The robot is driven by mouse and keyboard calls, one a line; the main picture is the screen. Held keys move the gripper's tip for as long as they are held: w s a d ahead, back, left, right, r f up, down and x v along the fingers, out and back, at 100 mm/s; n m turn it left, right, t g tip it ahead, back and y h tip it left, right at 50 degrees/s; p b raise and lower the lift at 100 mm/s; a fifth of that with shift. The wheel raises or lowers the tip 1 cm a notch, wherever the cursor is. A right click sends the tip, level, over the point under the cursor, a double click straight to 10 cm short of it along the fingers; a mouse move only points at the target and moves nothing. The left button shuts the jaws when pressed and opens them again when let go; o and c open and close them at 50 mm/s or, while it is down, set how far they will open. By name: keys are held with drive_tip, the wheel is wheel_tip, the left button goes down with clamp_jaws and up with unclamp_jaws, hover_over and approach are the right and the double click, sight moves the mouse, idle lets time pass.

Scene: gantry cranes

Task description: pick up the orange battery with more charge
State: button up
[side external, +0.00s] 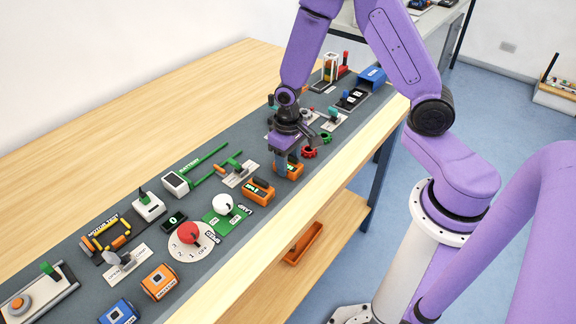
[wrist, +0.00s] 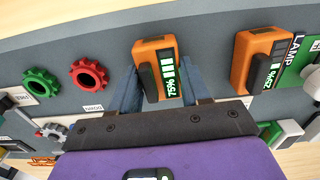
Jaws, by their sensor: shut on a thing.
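Two orange batteries with black handles and small charge displays are in view. One orange battery (side external: 293,171) is between my fingers; it also shows in the wrist view (wrist: 168,46). Its display shows several lit bars and seems to read 75%. My gripper (wrist: 158,85) is shut on it, one finger on each side; in the side view my gripper (side external: 281,164) points down over it. The battery looks at or near mat level; I cannot tell if it touches. The other orange battery (side external: 259,192) stands beside it, in the wrist view (wrist: 262,58), its display seeming to read 25%.
The grey mat (side external: 262,232) is crowded along the bench. A green lamp panel (side external: 229,212) is near the second battery. The wooden bench strip (side external: 180,92) behind the mat is clear.

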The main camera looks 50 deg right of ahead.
drive_tip(key=shift+r, duration=3.8)
drive_tip(key=shift+w, duration=0.1)
